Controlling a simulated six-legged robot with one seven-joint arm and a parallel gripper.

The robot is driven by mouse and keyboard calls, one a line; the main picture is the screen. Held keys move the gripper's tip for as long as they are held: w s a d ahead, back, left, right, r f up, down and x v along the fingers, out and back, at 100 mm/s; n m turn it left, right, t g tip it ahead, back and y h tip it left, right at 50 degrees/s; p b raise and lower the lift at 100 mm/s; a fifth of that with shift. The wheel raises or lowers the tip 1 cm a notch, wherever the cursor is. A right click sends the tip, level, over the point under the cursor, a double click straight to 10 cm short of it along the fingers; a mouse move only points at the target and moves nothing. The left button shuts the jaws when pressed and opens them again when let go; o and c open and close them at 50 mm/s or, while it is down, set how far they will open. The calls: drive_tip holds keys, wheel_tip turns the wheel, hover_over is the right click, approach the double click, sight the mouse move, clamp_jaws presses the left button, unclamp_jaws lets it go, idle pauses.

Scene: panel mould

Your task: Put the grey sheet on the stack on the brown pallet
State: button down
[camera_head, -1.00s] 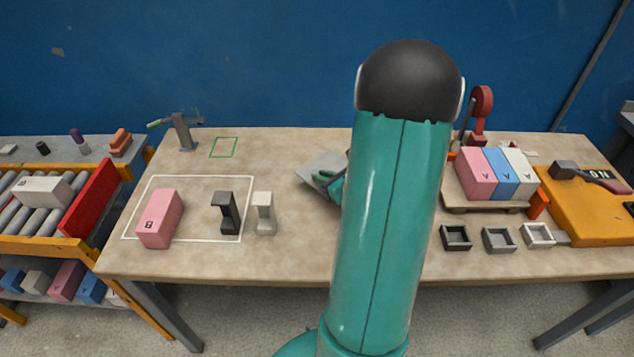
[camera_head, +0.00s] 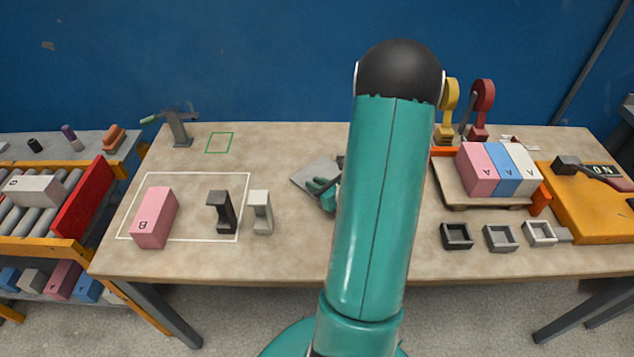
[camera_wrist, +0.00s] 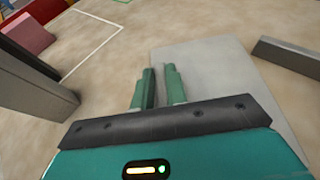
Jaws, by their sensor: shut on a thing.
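The grey sheet (camera_head: 312,172) is a thin flat plate near the table's middle, partly hidden by my arm. It also shows in the wrist view (camera_wrist: 225,75), running under and to the right of the fingers. Whether the sheet is clear of the table I cannot tell. The brown pallet (camera_head: 452,182) stands at the right, bearing pink, blue and white blocks (camera_head: 497,168) marked A, side by side.
A pink block B (camera_head: 154,217) stands in a white outline at left, near a black bracket (camera_head: 221,212) and a pale bracket (camera_head: 261,212). Small trays (camera_head: 457,236) line the front right. Red and yellow clamps (camera_head: 482,110) stand behind the pallet. A grey bar (camera_wrist: 290,58) lies beside the sheet.

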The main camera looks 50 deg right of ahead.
drive_tip(key=shift+f, duration=0.1)
drive_tip(key=c, duration=1.4)
unclamp_jaws()
drive_tip(key=shift+s+d+r, duration=0.1)
drive_tip(key=shift+r, duration=0.1)
drive_tip(key=v, duration=1.1)
drive_tip(key=shift+s+r, duration=0.2)
drive_tip(key=shift+s, duration=0.15)
